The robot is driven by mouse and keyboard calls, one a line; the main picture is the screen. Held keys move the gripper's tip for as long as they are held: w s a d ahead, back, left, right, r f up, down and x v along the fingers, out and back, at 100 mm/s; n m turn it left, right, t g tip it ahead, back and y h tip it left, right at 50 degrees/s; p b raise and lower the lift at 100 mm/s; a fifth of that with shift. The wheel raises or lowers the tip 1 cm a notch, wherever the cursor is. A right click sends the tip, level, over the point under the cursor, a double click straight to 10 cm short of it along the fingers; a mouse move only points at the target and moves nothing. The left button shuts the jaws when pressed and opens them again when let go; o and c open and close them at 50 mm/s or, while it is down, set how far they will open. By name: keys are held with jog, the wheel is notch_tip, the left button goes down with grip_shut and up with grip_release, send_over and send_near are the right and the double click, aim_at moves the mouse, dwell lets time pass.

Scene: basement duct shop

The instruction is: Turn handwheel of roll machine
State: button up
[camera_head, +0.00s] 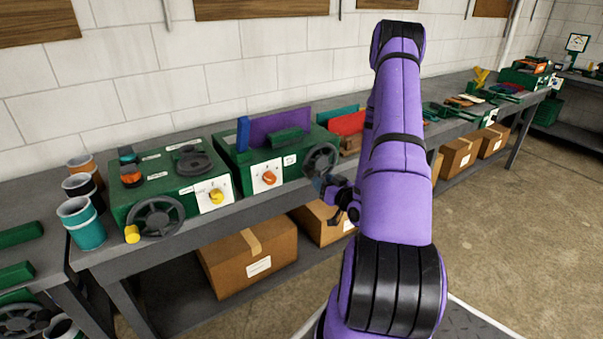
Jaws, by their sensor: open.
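A green machine (258,170) with a purple sheet and a blue block on top stands on the bench. Its dark handwheel (321,160) is on the front right corner, beside an orange knob (269,177). Another green machine (122,193) to its left has a dark handwheel (155,217) with a yellow grip and a yellow knob (216,196). No readable label tells which is the roll machine. My gripper (332,190) is open, just below and right of the middle handwheel. My purple arm partly hides it, and I cannot tell whether it touches the rim.
The grey bench (254,206) runs along the wall. Several cups, including a teal one (81,224), stand at its left end. Cardboard boxes, one large (249,262), sit on the lower shelf. Open floor (510,230) lies to the right.

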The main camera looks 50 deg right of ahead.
aim_at(307, 169)
jog(key=x, duration=1)
jog(key=shift+w, duration=0.1)
grip_shut()
